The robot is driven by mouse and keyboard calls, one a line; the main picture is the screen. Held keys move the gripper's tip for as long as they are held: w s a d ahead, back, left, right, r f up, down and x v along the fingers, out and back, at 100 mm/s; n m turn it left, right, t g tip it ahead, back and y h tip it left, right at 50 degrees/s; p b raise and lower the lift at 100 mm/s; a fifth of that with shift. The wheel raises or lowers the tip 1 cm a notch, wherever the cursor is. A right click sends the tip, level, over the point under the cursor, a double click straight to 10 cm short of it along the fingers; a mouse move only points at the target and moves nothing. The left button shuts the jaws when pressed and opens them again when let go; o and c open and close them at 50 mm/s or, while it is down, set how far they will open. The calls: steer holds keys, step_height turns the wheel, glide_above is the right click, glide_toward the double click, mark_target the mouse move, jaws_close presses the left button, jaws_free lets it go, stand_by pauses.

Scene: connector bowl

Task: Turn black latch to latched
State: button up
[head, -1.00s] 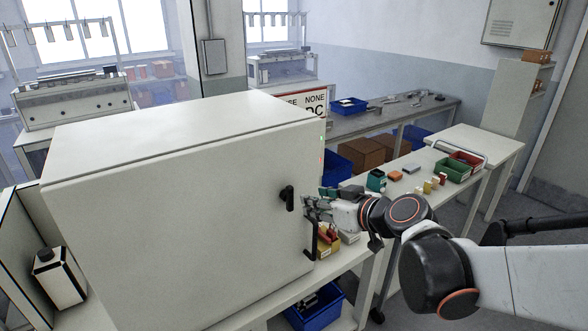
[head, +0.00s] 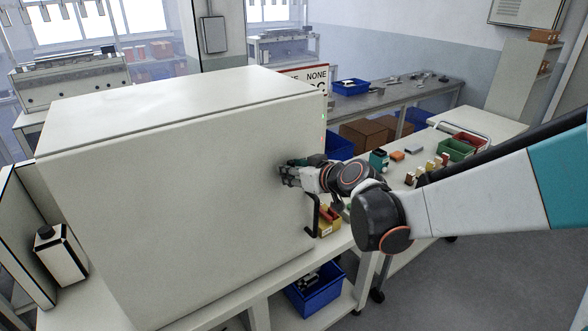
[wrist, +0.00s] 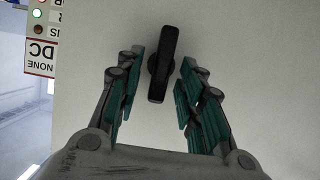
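The black latch (wrist: 161,66) is a short bar on a round hub, on the front of the large white cabinet (head: 170,190). In the wrist view it stands nearly upright, its top tilted slightly right. My gripper (wrist: 162,68) is open, with one teal-padded finger on each side of the latch and visible gaps between the pads and the bar. In the head view my gripper (head: 284,173) is at the cabinet's front near its right edge and hides the latch. Whether the fingertips reach the depth of the bar is hard to tell.
A black handle (head: 313,214) stands out at the cabinet's right edge, just below my gripper. A yellow bin (head: 328,222) is right of it. The bench behind carries small parts and a green bin (head: 455,148). A blue crate (head: 314,291) sits low under the table.

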jaws_close()
steer(key=shift+d, duration=0.1)
steer(key=shift+w+d+f+m+g+y+b, duration=0.15)
steer(key=shift+d+f+m+g+y+b, duration=0.15)
steer(key=shift+m+y+b, duration=1.5)
steer(key=shift+w+d+f+m+g+y+b, duration=0.25)
steer(key=shift+m+y+b, duration=0.6)
steer(key=shift+m, duration=1.8)
steer(key=shift+w+d+f+m+g+y+b, duration=0.15)
steer(key=shift+f+m+y+b, duration=0.25)
steer(key=shift+m+y+b, duration=1.4)
steer(key=shift+m+h+p, duration=0.3)
steer(key=shift+m+h, duration=0.25)
steer(key=shift+h, duration=0.1)
jaws_free()
steer(key=shift+a, duration=0.1)
